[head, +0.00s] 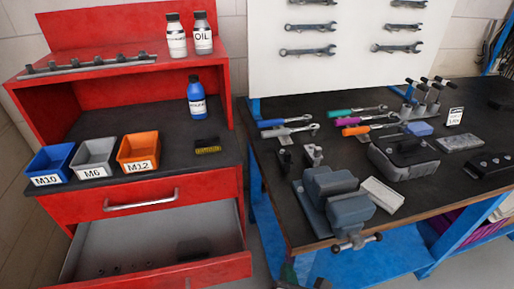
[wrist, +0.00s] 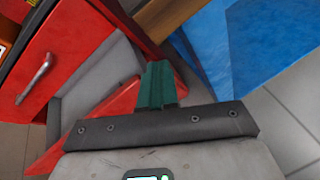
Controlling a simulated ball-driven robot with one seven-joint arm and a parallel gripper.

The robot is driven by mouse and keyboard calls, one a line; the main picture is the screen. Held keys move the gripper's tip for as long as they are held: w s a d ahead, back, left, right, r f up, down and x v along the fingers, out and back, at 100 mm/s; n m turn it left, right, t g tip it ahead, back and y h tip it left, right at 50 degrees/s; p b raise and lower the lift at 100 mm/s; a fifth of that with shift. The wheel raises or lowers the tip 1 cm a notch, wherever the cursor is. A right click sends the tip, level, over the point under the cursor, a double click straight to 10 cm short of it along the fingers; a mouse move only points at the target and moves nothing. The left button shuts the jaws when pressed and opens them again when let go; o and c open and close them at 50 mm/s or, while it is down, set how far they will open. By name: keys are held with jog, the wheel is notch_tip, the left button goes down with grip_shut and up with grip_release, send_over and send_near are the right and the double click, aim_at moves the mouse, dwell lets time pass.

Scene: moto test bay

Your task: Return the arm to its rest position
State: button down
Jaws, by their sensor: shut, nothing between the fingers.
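My gripper (wrist: 157,84) shows in the wrist view with its green fingers pressed together and nothing between them. It hangs in the air in front of the open red drawer and the blue bench frame. In the head view only a small dark part of my arm seems to show at the bottom edge, and its pose is mostly hidden.
The red cabinet's lower drawer (head: 150,245) is pulled open at the left. The workbench (head: 285,215) stands at the right, with a vise (head: 335,198) at its front edge.

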jog(key=s+d+f+m+g+h, duration=0.25)
jog(key=s+d+m, duration=0.25)
jog(key=d+m, duration=0.35)
jog(key=s+d+f+m+g+h, duration=0.15)
jog(key=s+d+m+g, duration=0.25)
jog(key=d+m, duration=0.45)
jog(key=s+d+m+g+y, duration=0.3)
jog(key=s+m+g, duration=0.2)
jog(key=s+m, duration=1)
jog(key=shift+f+g, duration=0.35)
jog(key=shift+f, duration=0.05)
